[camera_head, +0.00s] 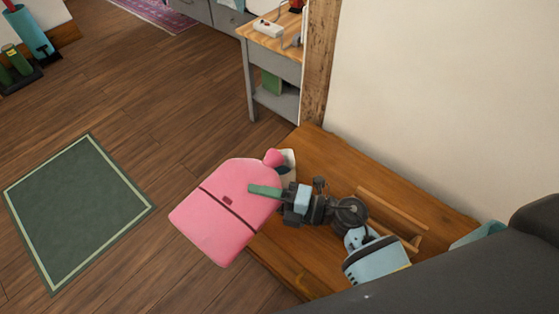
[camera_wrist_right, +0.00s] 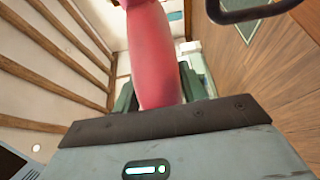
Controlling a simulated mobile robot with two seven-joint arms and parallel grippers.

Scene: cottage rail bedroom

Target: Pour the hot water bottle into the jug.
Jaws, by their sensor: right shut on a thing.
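The pink hot water bottle (camera_head: 222,212) is held in the air at the front left corner of the wooden bench, with its broad body towards the lower left. Its narrow pink end (camera_head: 273,158) lies beside a whitish object (camera_head: 289,160), perhaps the jug, mostly hidden; I cannot tell whether they touch. My right gripper (camera_head: 268,191) is shut on the bottle, one green finger across its face. In the right wrist view the bottle (camera_wrist_right: 152,55) stands between the fingers. No water shows. My left gripper is out of view.
The wooden bench (camera_head: 320,160) runs along the white wall and bears a wooden slatted item (camera_head: 392,215). A grey side table (camera_head: 273,72) stands behind, past a wooden post (camera_head: 320,60). A green mat (camera_head: 78,210) lies on open floor at left.

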